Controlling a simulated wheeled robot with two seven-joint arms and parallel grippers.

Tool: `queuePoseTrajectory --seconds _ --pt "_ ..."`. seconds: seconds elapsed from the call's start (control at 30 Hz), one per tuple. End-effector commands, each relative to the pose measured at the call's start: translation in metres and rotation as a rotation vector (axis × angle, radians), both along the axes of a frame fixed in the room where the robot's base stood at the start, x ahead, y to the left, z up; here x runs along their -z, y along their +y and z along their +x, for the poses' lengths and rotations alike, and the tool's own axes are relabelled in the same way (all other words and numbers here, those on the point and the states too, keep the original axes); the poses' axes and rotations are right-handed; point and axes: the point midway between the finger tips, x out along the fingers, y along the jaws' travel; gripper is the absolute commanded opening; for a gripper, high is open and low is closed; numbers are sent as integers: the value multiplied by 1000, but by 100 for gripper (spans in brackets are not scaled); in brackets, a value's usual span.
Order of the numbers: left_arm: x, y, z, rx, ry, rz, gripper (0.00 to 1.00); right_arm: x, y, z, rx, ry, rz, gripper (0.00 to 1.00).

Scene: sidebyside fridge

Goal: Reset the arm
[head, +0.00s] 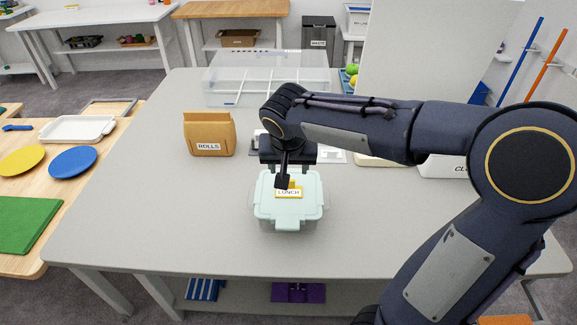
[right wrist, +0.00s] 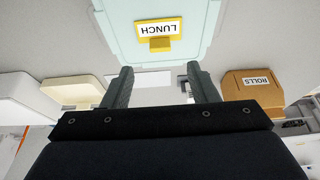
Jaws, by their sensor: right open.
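My right arm reaches in from the right in the head view. My right gripper (head: 283,172) hangs over the back part of a pale mint lunch box (head: 290,212). The box has a yellow-edged LUNCH label and a small yellow block on its lid. In the right wrist view the two fingers of the gripper (right wrist: 160,85) stand apart with nothing between them. There the lunch box lid (right wrist: 205,25) lies beyond the fingertips, and the yellow block (right wrist: 160,44) shows above the gap. I cannot tell whether a fingertip touches the lid. My left gripper is not in view.
A brown ROLLS bag (head: 209,135) stands left of the lunch box on the grey table (head: 140,190). A clear divided container (head: 268,75) is at the back. A white panel (head: 430,50) stands behind my arm. The table's left and front parts are clear.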

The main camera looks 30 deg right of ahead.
Motion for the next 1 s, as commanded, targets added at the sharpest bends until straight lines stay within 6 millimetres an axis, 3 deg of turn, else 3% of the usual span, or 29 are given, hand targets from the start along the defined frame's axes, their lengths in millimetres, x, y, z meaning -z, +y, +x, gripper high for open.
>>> queuePoseTrajectory --seconds 0.23,0.33,0.43,0.53,0.7,0.83,1.0 --pt "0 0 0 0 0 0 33 0 0 0 0 0 0 53" --pt "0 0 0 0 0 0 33 0 -1 -10 -13 5 21 53" --pt "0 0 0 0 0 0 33 1 -2 -40 -63 13 83 53" --pt "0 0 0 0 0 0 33 3 3 -85 -153 6 173 53" --pt "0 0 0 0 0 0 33 13 28 -155 -317 -67 295 53" --pt "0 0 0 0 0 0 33 22 48 -187 -409 -136 338 53" --pt "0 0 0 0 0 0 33 28 61 -202 -466 -186 351 53"
